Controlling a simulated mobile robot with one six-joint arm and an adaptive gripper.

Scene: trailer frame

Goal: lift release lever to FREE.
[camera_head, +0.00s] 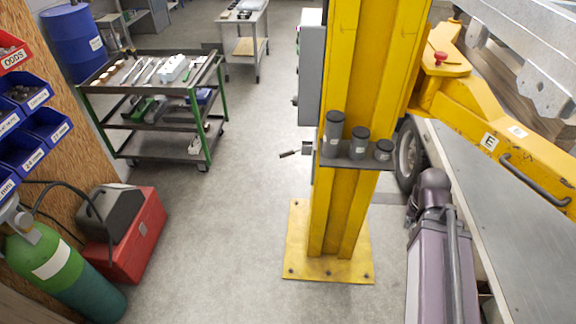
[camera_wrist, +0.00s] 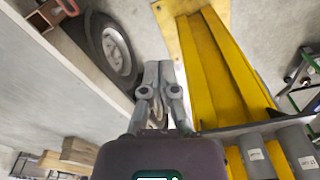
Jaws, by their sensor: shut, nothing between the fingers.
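My gripper (camera_wrist: 157,68) is shut and empty in the wrist view, its grey fingertips together above the floor between the wheel and the yellow post. The fingers are not visible in the head view, where only part of my arm shows at lower right. No lever marked FREE can be read in either view. A small dark-gripped lever (camera_head: 290,153) sticks out left of the yellow post in the head view; I cannot tell whether it is the release lever. A red knob (camera_head: 440,57) sits on the yellow arm (camera_head: 485,130) at upper right.
The yellow post (camera_head: 346,220) stands bolted to the floor, with a small shelf (camera_head: 350,163) of dark cylinders. The trailer wheel (camera_head: 408,155) and a long grey deck (camera_head: 490,215) lie right of it. A tool cart (camera_head: 150,147) stands left. Floor between is clear.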

